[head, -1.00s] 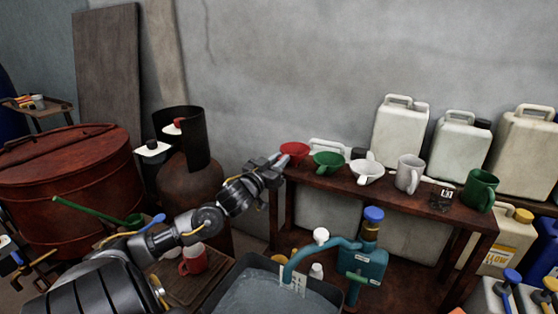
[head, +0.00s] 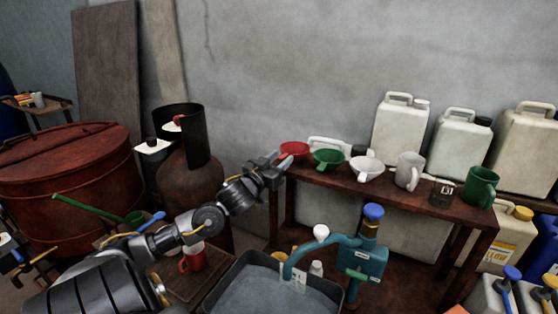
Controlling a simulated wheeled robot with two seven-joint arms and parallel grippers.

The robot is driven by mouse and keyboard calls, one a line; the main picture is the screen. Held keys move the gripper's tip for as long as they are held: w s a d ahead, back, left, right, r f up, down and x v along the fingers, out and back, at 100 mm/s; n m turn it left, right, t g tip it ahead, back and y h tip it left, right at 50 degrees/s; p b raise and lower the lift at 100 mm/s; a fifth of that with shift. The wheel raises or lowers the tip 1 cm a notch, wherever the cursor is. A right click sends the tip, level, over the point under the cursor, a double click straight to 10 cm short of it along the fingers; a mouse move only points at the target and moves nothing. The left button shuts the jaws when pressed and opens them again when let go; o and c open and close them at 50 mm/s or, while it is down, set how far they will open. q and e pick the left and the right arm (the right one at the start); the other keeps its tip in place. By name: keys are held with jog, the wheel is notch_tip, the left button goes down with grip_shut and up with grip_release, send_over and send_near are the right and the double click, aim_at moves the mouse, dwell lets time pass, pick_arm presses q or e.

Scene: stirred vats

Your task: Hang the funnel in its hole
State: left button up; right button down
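A red funnel (head: 294,150), a green funnel (head: 328,158) and a white funnel (head: 366,168) sit in a row at the left part of the brown wooden shelf (head: 400,200). Their holes are hidden under them. My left gripper (head: 279,161) is at the shelf's left end, right beside the red funnel, with its fingertips at the funnel's left side. I cannot tell whether the fingers touch the funnel or how far apart they are. My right gripper is not in view.
A grey mug (head: 409,171), a small dark box (head: 442,194) and a green mug (head: 480,188) stand further right on the shelf. White canisters (head: 400,135) stand behind. Below are a vat of grey liquid (head: 265,290) and a teal pump (head: 362,262). A red mug (head: 193,258) stands lower left.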

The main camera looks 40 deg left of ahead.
pick_arm(q)
jog(key=shift+s+d+f, duration=0.1)
jog(key=shift+s+f, duration=0.1)
jog(key=shift+s, duration=0.25)
jog(key=r+b+v, duration=0.1)
jog(key=b+v, duration=0.1)
jog(key=v, duration=0.7)
jog(key=shift+s+f, duration=0.4)
jog(key=shift+s, duration=0.05)
jog(key=shift+r, duration=0.1)
